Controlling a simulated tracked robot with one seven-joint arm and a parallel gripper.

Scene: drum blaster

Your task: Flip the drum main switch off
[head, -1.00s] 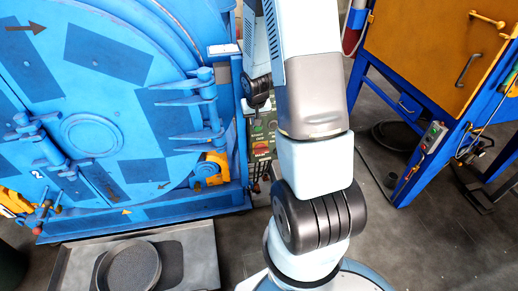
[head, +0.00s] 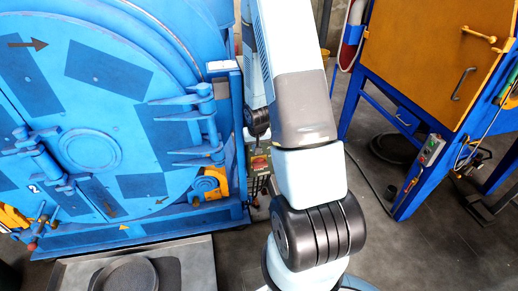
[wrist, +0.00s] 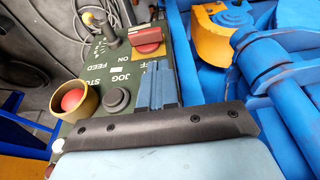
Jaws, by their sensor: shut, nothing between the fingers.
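The control panel (wrist: 112,76) fills the upper left of the wrist view. A red rotary switch (wrist: 148,38) sits on it, with ON and partly covered OFF lettering nearby; it looks like the drum main switch. I cannot tell its setting for sure. My gripper (wrist: 154,72) is shut and empty, its blue-grey fingers over the panel just below the switch in the picture. Contact with the switch cannot be made out. In the head view the panel (head: 258,164) shows only partly beside the blue drum, and my arm hides the fingers.
Blue drum hinge parts (wrist: 265,60) lie close right. An orange cabinet (head: 435,60) stands right in the head view.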

